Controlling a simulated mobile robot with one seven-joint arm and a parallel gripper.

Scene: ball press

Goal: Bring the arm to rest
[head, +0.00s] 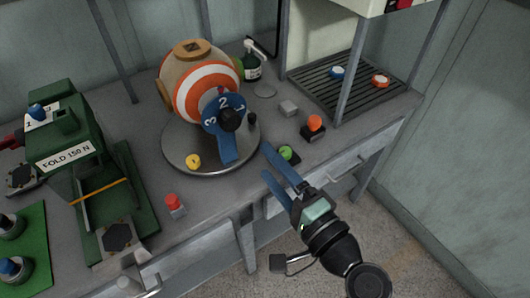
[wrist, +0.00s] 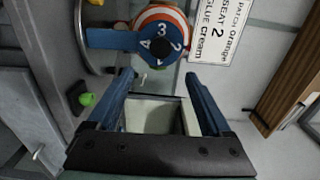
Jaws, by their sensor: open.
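My gripper (head: 285,170) is in the head view, in front of the bench edge with its two blue fingers apart and nothing between them. It also shows in the wrist view (wrist: 163,80), where the fingers are open and empty. My arm reaches in from the lower right. The fingertips are close to a green button (head: 287,153) near the bench's front edge; I cannot tell whether they touch it. The green button also shows in the wrist view (wrist: 87,99), left of the fingers.
An orange-and-white striped ball (head: 205,90) with a blue numbered dial (head: 223,125) sits on a round metal plate (head: 190,165). A green press (head: 75,150) stands left. Red (head: 174,203) and orange (head: 314,122) buttons are on the bench. Free room lies over the floor (head: 420,270).

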